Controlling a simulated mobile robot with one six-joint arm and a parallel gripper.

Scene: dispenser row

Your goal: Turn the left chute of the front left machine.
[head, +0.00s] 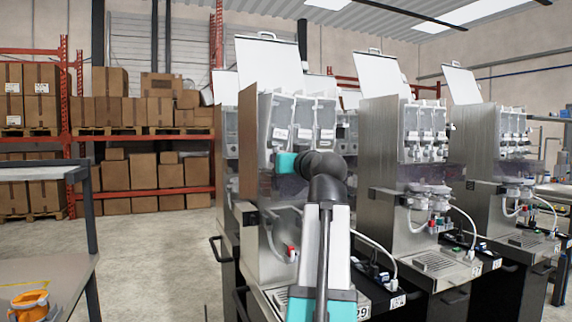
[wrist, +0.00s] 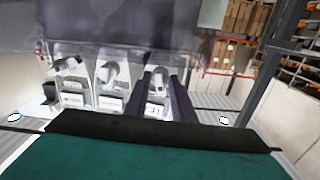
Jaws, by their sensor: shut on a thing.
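The front left machine (head: 250,150) is a steel dispenser with its white lid raised. It has three clear bins side by side with white labels, the left one (head: 281,110) nearest the shelves. My arm stands in front of it, and my teal gripper body (head: 286,163) is just below the left bin; its fingertips are hidden there. In the wrist view, a row of white chutes shows. The two dark fingers of my gripper (wrist: 163,90) are shut on the rightmost one in that picture, the left chute (wrist: 157,88), one finger on each side.
Two similar machines (head: 385,150) (head: 478,150) stand to the right, close together. A grey table (head: 50,275) with an orange item (head: 30,303) is at the lower left. Red racks with cardboard boxes (head: 130,180) stand behind. Open floor lies between table and machine.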

